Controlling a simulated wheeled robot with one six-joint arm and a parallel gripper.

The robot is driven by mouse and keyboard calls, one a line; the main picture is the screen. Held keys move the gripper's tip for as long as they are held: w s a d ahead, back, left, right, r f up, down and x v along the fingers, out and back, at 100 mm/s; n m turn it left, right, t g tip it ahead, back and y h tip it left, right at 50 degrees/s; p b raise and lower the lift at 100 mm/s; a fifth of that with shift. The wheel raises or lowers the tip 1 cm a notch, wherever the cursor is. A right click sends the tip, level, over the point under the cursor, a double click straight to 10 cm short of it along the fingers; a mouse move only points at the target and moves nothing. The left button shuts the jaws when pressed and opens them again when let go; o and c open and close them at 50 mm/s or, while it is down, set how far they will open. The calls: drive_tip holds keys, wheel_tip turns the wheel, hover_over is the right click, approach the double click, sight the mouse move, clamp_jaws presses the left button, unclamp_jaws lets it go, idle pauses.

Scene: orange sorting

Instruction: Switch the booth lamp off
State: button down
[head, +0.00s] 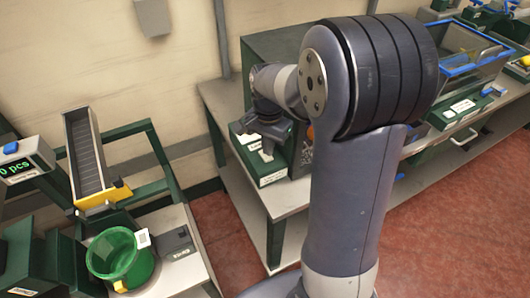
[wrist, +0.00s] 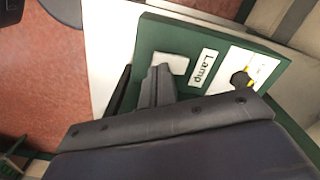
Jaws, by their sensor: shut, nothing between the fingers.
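The lamp panel (wrist: 150,35) is a green slab with a white label reading "Lamp" (wrist: 203,67). A pale flat switch (wrist: 172,64) sits beside the label in the wrist view. My gripper (wrist: 160,70) is shut and empty, its fingertips at the near edge of this switch. They cover part of it, and I cannot tell whether they touch it. In the head view my gripper (head: 269,146) hangs over the green control box (head: 262,172) at the front of the booth (head: 283,47). The lamp itself is not visible, so I cannot tell whether it is lit.
A dark knob (wrist: 240,80) on a white and yellow plate sits right of the label. The booth stands on a pale bench (head: 215,95). At left are a green bucket (head: 140,262), a chute (head: 85,150) and a counter display (head: 25,165). Red floor lies between the benches.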

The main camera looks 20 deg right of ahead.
drive_tip(key=shift+f+b, duration=0.65)
drive_tip(key=shift+f, duration=0.3)
idle(0.3)
drive_tip(key=shift+r, duration=0.1)
wheel_tip(320, 180, up, 7)
drive_tip(key=p, duration=0.6)
drive_tip(key=shift+f, duration=0.2)
